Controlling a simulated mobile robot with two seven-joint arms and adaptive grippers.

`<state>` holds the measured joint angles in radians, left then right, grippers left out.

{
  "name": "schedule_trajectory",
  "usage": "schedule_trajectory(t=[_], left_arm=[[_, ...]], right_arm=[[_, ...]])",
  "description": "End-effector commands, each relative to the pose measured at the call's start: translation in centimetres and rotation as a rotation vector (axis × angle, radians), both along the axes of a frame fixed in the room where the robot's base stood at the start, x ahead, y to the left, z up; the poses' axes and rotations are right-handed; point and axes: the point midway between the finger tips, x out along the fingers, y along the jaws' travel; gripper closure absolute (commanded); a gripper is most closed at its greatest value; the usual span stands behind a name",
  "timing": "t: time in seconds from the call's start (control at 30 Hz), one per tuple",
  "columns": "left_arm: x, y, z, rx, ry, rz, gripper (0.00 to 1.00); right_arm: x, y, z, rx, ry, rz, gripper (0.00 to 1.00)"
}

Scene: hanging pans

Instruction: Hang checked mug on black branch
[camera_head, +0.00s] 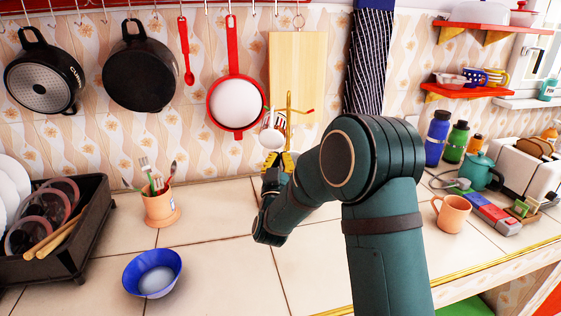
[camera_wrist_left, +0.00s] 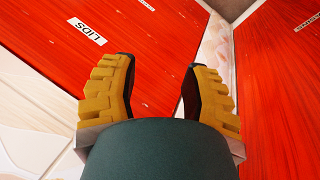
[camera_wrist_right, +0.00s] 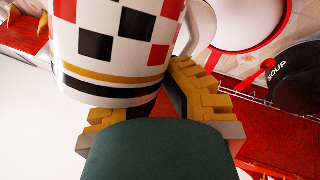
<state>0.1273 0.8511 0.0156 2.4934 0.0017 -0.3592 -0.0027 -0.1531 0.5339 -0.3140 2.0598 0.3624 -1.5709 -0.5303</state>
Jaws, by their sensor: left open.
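The checked mug (camera_head: 272,132) is white with red and black squares and a gold band. It is at my right gripper (camera_head: 279,161), just in front of the gold mug stand (camera_head: 290,122). In the right wrist view the mug (camera_wrist_right: 125,45) fills the upper left, its handle (camera_wrist_right: 196,28) on the right; my right gripper's fingers are around its lower part and partly hidden by it. The stand has a red-tipped branch (camera_head: 305,111) on the right; I cannot make out the black branch. My left gripper (camera_wrist_left: 158,85) is open and empty, outside the head view.
Pans (camera_head: 140,65) and a red strainer (camera_head: 237,103) hang behind the counter. A dish rack (camera_head: 70,240), utensil cup (camera_head: 160,207) and blue bowl (camera_head: 130,277) stand left; an orange mug (camera_head: 452,214) stands right. Red panels (camera_wrist_left: 150,40) face my left gripper.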

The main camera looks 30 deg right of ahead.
Motion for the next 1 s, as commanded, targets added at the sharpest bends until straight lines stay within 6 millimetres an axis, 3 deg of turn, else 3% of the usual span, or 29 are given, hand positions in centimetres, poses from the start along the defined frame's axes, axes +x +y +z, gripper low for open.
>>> schedule_trajectory(t=[1.0], left_arm=[[0.0,0.0,-0.2,0.0,0.0,0.0,0.53]], right_arm=[[-3.3,4.4,0.1,-0.001,-0.003,0.002,1.0]])
